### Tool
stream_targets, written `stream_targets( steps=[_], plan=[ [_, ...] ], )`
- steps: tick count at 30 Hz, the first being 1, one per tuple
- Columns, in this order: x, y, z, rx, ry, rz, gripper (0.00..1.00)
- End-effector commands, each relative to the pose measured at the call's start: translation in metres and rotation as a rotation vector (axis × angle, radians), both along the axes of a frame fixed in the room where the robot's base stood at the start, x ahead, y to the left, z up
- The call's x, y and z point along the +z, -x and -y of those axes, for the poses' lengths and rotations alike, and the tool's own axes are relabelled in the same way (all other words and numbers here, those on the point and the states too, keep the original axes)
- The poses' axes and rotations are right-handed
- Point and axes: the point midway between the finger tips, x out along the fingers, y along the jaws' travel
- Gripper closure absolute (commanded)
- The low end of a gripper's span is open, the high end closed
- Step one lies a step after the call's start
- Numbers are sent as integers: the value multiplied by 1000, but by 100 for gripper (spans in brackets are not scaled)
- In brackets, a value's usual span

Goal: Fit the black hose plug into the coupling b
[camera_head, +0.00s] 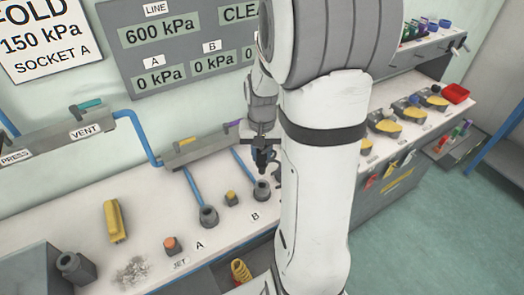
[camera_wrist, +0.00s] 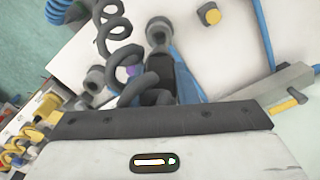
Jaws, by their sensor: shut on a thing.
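My gripper (camera_head: 263,150) hangs over the bench in front of the pressure panel, shut on the black hose plug (camera_wrist: 160,70). In the head view the plug is small and dark below the jaws. Coupling B (camera_head: 262,190) is a grey upright socket on a blue pipe, just below the gripper. It also shows in the wrist view (camera_wrist: 158,32), just beyond the plug's end. The plug appears above and apart from it; the exact gap is hard to judge. A black coiled hose (camera_wrist: 118,55) loops beside the plug. Coupling A (camera_head: 208,215) stands to the left.
A yellow-topped button (camera_head: 231,198) stands between the couplings. An orange-topped button (camera_head: 170,245) and a yellow tool (camera_head: 114,221) are further left. The valve rail (camera_head: 195,152) runs behind. Another grey socket-like piece (camera_wrist: 95,80) is left of the hose in the wrist view.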

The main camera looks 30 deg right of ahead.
Motion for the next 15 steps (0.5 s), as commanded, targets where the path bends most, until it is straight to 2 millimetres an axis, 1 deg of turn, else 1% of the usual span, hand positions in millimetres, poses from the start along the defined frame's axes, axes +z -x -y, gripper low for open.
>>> stream_targets(
  steps=[5,15],
  plan=[
    [-7,1,0,-2,0,0,100],
    [-36,1,0,-1,0,0,100]
  ],
)
